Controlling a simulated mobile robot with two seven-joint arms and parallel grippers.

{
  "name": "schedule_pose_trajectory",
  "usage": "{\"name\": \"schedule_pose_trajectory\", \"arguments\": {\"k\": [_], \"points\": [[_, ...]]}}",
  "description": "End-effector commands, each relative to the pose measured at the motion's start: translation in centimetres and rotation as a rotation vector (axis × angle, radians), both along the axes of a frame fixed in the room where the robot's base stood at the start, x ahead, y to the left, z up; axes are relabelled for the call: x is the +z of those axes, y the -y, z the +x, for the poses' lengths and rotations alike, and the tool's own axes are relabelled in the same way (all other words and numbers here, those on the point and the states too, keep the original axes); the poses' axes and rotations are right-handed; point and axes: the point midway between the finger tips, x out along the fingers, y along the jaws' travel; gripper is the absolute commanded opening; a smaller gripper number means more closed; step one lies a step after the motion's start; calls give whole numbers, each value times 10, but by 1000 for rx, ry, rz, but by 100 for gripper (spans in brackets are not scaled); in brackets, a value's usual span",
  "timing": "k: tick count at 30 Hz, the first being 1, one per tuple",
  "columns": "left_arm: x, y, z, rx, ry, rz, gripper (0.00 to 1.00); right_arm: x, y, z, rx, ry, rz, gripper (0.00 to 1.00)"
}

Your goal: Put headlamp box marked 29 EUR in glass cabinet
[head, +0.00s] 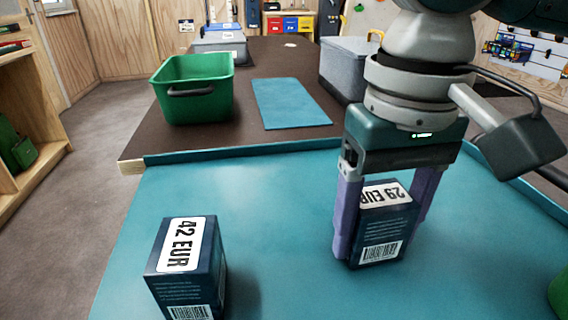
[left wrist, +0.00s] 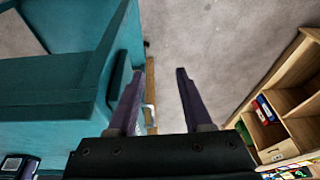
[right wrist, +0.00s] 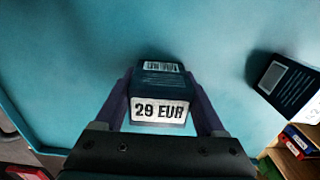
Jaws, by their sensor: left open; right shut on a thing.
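The dark blue headlamp box marked 29 EUR (head: 384,226) is on or just above the teal table top; I cannot tell if it touches. My right gripper (head: 384,222) is shut on it, a purple finger on each side. In the right wrist view the box (right wrist: 158,92) sits between the fingers, label facing the camera. A similar box marked 42 EUR (head: 188,268) stands to its left on the table, apart from it. My left gripper (left wrist: 158,100) is open and empty, beside the teal edge and over the floor. No glass cabinet can be made out.
The teal table top (head: 270,200) is clear between the two boxes. Behind it, a brown surface holds a green crate (head: 193,90), a blue mat (head: 289,103) and a grey bin (head: 346,70). Wooden shelves (head: 30,110) stand at the left.

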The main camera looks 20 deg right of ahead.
Motion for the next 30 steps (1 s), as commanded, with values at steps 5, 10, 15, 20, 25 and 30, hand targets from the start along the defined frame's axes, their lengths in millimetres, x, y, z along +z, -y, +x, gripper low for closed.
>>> {"name": "schedule_pose_trajectory", "arguments": {"k": [5, 10, 15, 20, 25, 30], "points": [[2, 0, 0, -1, 0, 1, 50, -2, 0, 0, 1, -1, 0, 73], [1, -2, 0, -4, 0, 7, 50, -2, 0, 0, 0, 0, 0, 92], [1, -3, 0, -6, 0, 9, 50, -2, 0, 0, 0, 0, 0, 100], [0, -3, 0, -7, 0, 11, 50, -1, 0, 0, 0, 1, 0, 100], [9, -3, 0, -7, 0, 11, 50, 21, 0, 1, 0, 2, 1, 100], [24, -3, 0, -6, -1, 10, 50, 61, -1, 1, 1, 4, 2, 100]]}}
